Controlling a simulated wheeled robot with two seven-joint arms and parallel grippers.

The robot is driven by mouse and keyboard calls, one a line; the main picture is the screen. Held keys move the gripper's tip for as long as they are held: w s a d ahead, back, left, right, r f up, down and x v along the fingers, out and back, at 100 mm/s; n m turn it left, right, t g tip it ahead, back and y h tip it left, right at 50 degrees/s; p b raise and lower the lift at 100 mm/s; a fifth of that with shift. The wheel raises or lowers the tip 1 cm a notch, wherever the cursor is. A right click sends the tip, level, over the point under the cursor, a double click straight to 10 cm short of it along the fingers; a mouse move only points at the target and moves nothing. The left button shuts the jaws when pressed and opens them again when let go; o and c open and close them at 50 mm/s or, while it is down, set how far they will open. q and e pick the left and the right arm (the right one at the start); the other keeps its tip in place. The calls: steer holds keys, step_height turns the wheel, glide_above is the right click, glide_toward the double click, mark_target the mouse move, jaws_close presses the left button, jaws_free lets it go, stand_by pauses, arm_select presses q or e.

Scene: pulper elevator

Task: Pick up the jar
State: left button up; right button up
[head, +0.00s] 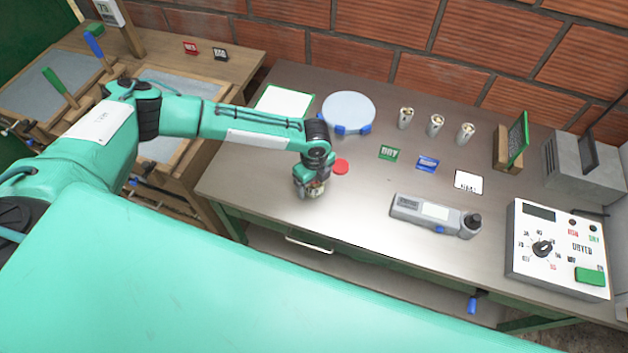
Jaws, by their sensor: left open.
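My left arm reaches in from the left, and its gripper (309,183) points down at the left part of the metal table (380,222). The gripper is open. A small jar (316,189) with pale and brownish contents shows at the gripper, low between or just behind the fingers. The gripper hides most of it, and I cannot tell whether the fingers touch it. The jar appears upright on the table top. A flat red disc (341,166) lies just right of the gripper. My right gripper is not in view.
A round pale-blue scale (348,110) stands behind the gripper. The table front around the gripper is clear.

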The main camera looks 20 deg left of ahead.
arm_select(q)
steer(key=c, duration=1.2)
steer(key=shift+r, duration=0.1)
steer(key=shift+c, duration=0.2)
